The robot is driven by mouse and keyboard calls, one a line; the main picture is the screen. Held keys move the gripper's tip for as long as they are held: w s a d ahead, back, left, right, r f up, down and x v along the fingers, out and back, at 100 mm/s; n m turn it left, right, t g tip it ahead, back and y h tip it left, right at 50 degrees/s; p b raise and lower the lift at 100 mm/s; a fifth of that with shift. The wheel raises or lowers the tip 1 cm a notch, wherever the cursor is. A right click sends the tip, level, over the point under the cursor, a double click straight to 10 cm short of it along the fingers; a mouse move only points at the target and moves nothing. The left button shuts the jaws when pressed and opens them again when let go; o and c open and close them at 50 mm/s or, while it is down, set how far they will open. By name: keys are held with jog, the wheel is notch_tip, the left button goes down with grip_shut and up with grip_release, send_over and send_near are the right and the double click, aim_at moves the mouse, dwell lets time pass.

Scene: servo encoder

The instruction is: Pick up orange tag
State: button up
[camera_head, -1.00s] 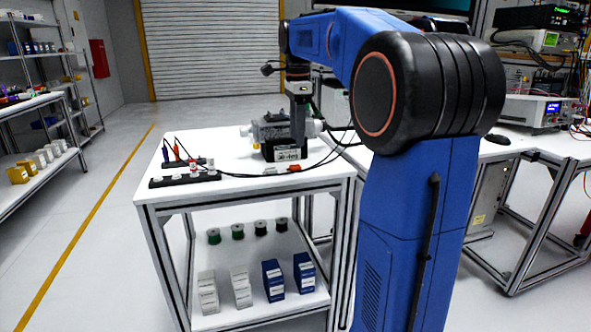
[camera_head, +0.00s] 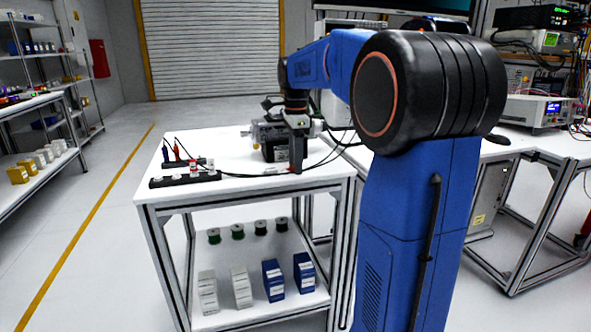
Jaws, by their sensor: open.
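The orange tag (camera_head: 291,169) lies near the front right part of the white table top (camera_head: 240,187), at the end of a dark cable. Only a small sliver of it shows beside my fingers. My gripper (camera_head: 296,169) points straight down over the tag, with its fingertips low at the table top. It is open. Whether the fingers are around the tag or just above it is hidden.
Black cables run along the table. A black strip (camera_head: 185,180) and small red and orange-handled items sit at left. The front middle of the table top is clear.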

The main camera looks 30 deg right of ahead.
grip_shut()
jog(key=shift+r, duration=0.1)
